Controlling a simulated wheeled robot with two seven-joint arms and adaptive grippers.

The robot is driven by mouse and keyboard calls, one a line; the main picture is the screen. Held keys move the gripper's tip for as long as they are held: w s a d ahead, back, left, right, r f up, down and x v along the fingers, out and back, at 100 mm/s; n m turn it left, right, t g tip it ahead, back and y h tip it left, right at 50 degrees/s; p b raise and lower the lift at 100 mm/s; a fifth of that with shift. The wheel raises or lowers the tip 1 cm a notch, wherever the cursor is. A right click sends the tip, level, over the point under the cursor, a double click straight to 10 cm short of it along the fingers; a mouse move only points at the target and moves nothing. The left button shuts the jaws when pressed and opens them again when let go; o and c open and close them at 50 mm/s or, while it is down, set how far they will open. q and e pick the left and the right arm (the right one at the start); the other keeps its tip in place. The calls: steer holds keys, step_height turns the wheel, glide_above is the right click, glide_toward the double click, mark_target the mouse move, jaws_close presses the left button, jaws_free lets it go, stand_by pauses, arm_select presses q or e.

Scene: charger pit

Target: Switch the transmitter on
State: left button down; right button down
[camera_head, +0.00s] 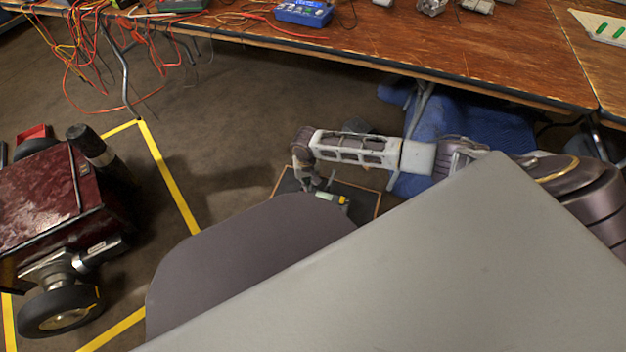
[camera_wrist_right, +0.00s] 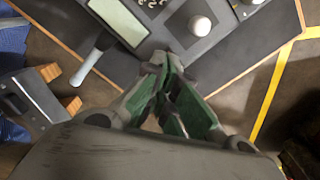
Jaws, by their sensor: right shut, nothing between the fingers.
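The transmitter (camera_head: 330,198) sits on a dark wood-edged stand beyond my body. In the head view only its pale green screen and a yellow bit show clearly. In the right wrist view the transmitter (camera_wrist_right: 165,38) is a dark grey panel with a pale screen, a white round knob, small light buttons and a grey stick at its left. My right gripper (camera_head: 320,186) is over the transmitter, shut and empty. In the right wrist view its fingertips (camera_wrist_right: 168,72) meet near the panel's lower edge; I cannot tell whether they touch it. My left gripper is out of view.
The stand's dark top (camera_head: 365,200) has a wooden rim. A wooden workbench (camera_head: 400,35) with a blue device and wires runs along the back. A dark red wheeled robot (camera_head: 50,200) stands at left within yellow floor tape (camera_head: 170,175). Blue cloth (camera_head: 470,125) lies under the bench.

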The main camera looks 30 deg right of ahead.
steer(key=shift+f, duration=0.45)
stand_by(0.7)
